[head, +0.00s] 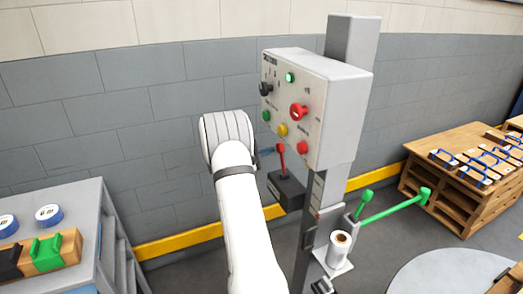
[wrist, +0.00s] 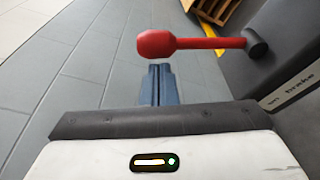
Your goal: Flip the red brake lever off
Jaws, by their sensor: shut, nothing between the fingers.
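The red brake lever (head: 281,157) stands up from a dark box (head: 287,191) below the control panel, tilted slightly left. In the wrist view the lever (wrist: 190,43) lies across the upper middle, its thick knob to the left and its dark pivot to the right. The box face (wrist: 295,87) there reads "brake". My gripper (wrist: 160,70) has its blue fingers together and empty, just below the lever in the wrist view, with a small gap showing in the picture. In the head view the gripper (head: 267,151) shows just left of the lever; my arm hides most of it.
The control panel (head: 315,107) with coloured buttons and a black knob hangs above the lever on a grey post.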

